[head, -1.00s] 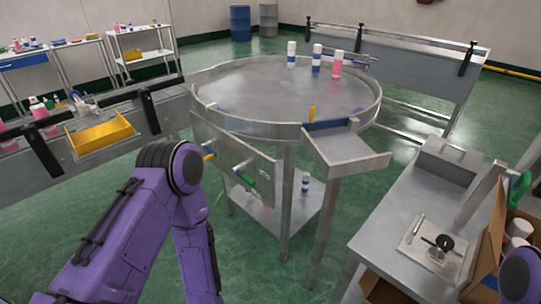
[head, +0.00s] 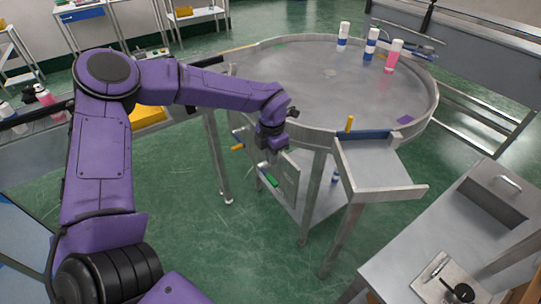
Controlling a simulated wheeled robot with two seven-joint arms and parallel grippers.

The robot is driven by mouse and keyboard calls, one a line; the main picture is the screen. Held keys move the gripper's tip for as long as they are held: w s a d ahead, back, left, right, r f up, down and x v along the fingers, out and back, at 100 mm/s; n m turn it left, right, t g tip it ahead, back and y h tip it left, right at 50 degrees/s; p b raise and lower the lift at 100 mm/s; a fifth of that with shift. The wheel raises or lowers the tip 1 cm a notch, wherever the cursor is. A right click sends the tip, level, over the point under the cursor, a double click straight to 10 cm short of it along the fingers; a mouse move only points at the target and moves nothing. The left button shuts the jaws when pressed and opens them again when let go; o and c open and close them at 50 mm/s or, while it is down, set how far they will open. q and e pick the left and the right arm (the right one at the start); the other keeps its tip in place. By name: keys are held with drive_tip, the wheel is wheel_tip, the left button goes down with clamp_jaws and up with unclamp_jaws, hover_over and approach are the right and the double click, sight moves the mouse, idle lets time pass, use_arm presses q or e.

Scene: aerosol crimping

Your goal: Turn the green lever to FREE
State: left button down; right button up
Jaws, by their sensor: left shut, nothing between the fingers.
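The green lever (head: 267,177) juts from the low front of a grey metal panel (head: 290,178) below the round table's near left rim. A yellow lever (head: 238,147) is to its left on the same panel. Lettering for FREE cannot be read. My left gripper (head: 276,149) is shut and empty, just above the green lever and close to the panel. It appears apart from the lever; its fingertips are small and partly hidden by my wrist. My right gripper is not in view.
The round steel table (head: 320,85) carries white-and-blue cans (head: 371,44) and a pink one (head: 393,56) at its far right. A side chute (head: 380,170) with a yellow peg (head: 349,123) stands right of the panel. A steel bench (head: 440,235) is at lower right.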

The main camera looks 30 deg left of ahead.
sight(271, 180)
use_arm(q)
drive_tip(key=f+b, duration=0.2)
drive_tip(key=f, duration=0.1)
drive_tip(key=f+b, duration=0.3)
drive_tip(key=f, duration=0.1)
drive_tip(key=shift+s+a+f+b, duration=0.15)
drive_tip(key=shift+s+f+b, duration=0.05)
drive_tip(key=shift+f+b, duration=0.1)
drive_tip(key=shift+f, duration=0.15)
drive_tip(key=shift+w, duration=0.15)
